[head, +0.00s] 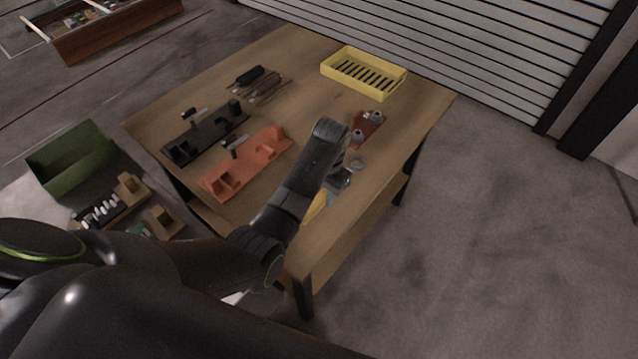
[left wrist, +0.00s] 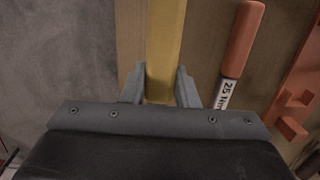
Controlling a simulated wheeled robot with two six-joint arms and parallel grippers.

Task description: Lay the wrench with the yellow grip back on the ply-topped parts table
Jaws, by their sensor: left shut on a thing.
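The wrench with the yellow grip (left wrist: 166,45) is between the fingers of my left gripper (left wrist: 160,88) in the left wrist view. In the head view a piece of the yellow grip (head: 317,207) shows beside my left gripper (head: 341,180), near the right edge of the ply-topped parts table (head: 290,50). My left gripper is shut on the grip. I cannot tell whether the wrench touches the tabletop. The wrench's ends are hidden or unclear. My right gripper is not in view.
An orange-gripped tool (left wrist: 242,40) marked 25 lies beside the yellow grip. An orange fixture (head: 250,165), a black fixture (head: 205,132), a small red block (head: 367,128) and a yellow slotted tray (head: 395,88) stand on the table. Bare ply shows around the table's middle.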

